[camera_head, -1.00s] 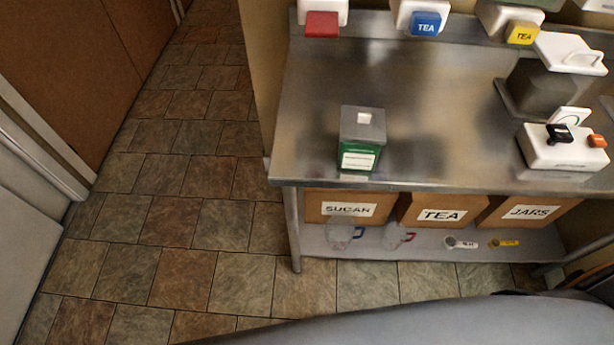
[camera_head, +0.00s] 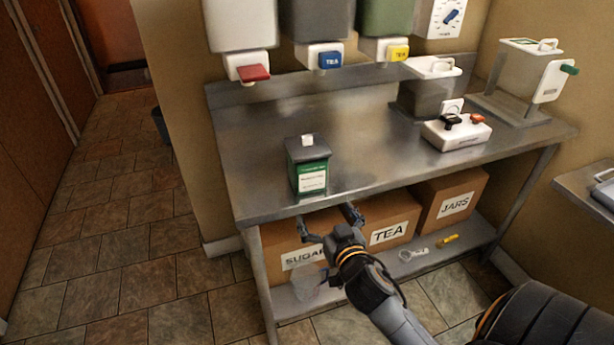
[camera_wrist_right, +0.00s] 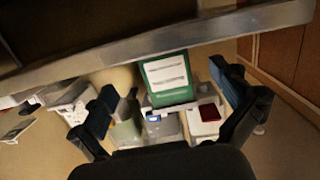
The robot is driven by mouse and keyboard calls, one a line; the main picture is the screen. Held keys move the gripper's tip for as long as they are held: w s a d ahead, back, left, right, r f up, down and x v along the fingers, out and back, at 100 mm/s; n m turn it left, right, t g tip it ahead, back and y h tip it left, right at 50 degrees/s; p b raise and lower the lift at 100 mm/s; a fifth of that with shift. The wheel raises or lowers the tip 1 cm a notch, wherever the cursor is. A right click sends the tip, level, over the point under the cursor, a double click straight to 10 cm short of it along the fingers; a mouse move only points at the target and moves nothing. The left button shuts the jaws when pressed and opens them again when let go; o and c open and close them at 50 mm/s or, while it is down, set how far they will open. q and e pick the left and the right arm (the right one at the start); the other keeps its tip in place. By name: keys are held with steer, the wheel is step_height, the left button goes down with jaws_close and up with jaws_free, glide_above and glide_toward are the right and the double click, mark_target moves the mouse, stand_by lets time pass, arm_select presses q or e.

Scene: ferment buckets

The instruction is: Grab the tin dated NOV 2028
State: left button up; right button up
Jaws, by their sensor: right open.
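A green tin (camera_head: 308,177) with a grey lid, a pale knob and a white label stands upright near the front edge of the steel table. The label's print is too small to read, so I cannot tell its date. My right gripper (camera_head: 328,221) is open and empty, in front of the table edge and below the tin. In the right wrist view, the green tin (camera_wrist_right: 166,82) shows beyond and between the spread fingers, apart from them. My left gripper is not in view.
The steel table (camera_head: 258,150) has bare room around the tin. Its front edge lies between gripper and tin. A white device (camera_head: 456,132) stands to the right, dispensers with red (camera_head: 253,73), blue and yellow taps behind. Boxes, including one marked TEA (camera_head: 388,221), sit on the lower shelf.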

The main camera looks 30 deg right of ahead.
steer(key=t, duration=0.1)
glide_toward(314, 171)
steer(key=w, duration=0.1)
steer(key=shift+m+h, duration=0.3)
steer(key=shift+m, duration=0.1)
steer(key=p+x, duration=0.1)
steer(key=x, duration=0.6)
steer(key=shift+w+d, duration=0.2)
steer(key=shift+w, duration=0.05)
steer(key=shift+w+d, duration=0.1)
steer(key=shift+w, duration=0.35)
steer(key=shift+w+f, duration=0.1)
steer(key=shift+w, duration=0.25)
steer(key=x, duration=0.4)
steer(key=shift+w+f+p, duration=0.15)
steer(key=shift+f+p, duration=0.2)
steer(key=shift+p, duration=0.05)
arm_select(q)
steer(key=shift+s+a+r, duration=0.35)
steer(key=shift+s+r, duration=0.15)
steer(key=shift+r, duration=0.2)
arm_select(e)
steer(key=c, duration=1.1)
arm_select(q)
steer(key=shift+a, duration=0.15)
arm_select(e)
steer(key=shift+c, duration=1)
